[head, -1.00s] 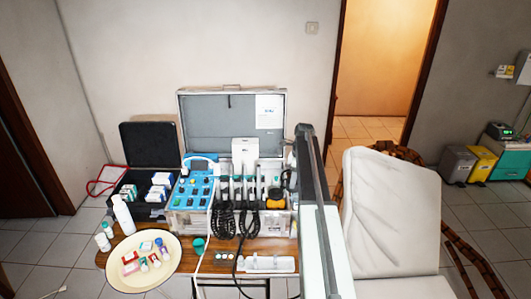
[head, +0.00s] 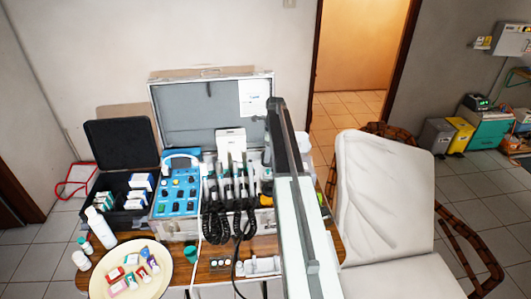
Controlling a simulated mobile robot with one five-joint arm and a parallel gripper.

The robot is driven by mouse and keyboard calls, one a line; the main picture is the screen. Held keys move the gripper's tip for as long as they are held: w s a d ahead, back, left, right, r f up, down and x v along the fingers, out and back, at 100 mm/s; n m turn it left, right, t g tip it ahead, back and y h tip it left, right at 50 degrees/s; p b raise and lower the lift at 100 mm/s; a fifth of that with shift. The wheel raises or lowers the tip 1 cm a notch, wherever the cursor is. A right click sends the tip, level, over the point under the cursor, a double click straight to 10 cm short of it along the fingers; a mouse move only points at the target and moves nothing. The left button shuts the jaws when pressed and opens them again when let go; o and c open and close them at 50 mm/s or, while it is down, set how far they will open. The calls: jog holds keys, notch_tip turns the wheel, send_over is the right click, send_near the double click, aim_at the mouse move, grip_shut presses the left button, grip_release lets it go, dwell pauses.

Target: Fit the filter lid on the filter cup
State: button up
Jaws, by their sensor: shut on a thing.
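I cannot make out the filter lid or the filter cup for certain at this size. A small green cup-like thing (head: 191,253) stands on the wooden table (head: 222,272), in front of the open dental case. A white and clear part (head: 259,265) lies to its right, by the front edge, partly cut off by my arm. My raised arm crosses the right half of the case and hides what is behind it. My gripper does not show, nor does anything it may hold.
The open dental case (head: 205,100) has a blue panel (head: 177,195) and several handpieces with dark coiled hoses. A black box (head: 120,145) with cartons and a cream plate (head: 103,283) with small items are on the left. A white reclining chair (head: 385,195) stands on the right.

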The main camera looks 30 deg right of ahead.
aim_at(267, 170)
jog(key=shift+f+b, duration=1.75)
jog(key=shift+f, duration=0.15)
jog(key=shift+f, duration=0.25)
jog(key=shift+f+b, duration=1.2)
jog(key=shift+b, duration=0.2)
jog(key=shift+f, duration=0.1)
jog(key=shift+f+b, duration=0.6)
jog(key=shift+b, duration=0.1)
jog(key=shift+f, duration=0.15)
jog(key=o, duration=1.4)
